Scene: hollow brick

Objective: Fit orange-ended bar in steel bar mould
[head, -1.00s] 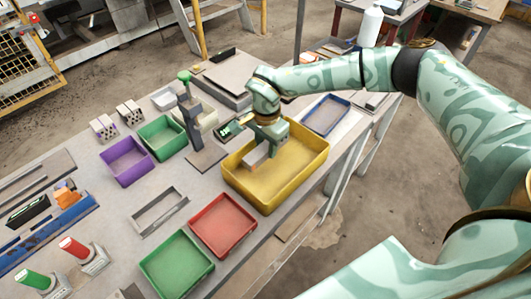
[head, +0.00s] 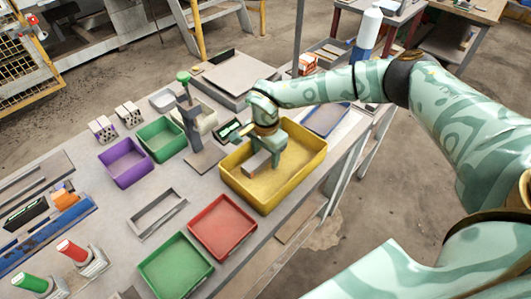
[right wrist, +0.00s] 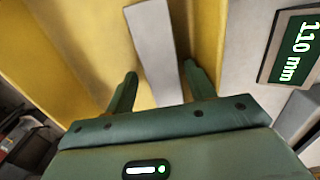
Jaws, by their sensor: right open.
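A grey bar (head: 257,163) is in the yellow bin (head: 307,170) in the head view; no orange end shows on it now. My right gripper (head: 266,161) is low inside the bin at this bar. In the right wrist view the bar (right wrist: 157,50) lies between the fingers of my open right gripper (right wrist: 160,72), with a clear gap on the left side and a smaller one on the right. A grey rectangular frame with an open slot, seemingly the steel bar mould (head: 141,229), lies empty on the bench. My left gripper is not in view.
A red tray (head: 222,227) and a green tray (head: 176,265) stand in front of the yellow bin. A post with a green knob (head: 184,77) rises left of it. A display reading 110 mm (right wrist: 292,45) is beside the bin. Purple and green bins stand farther left.

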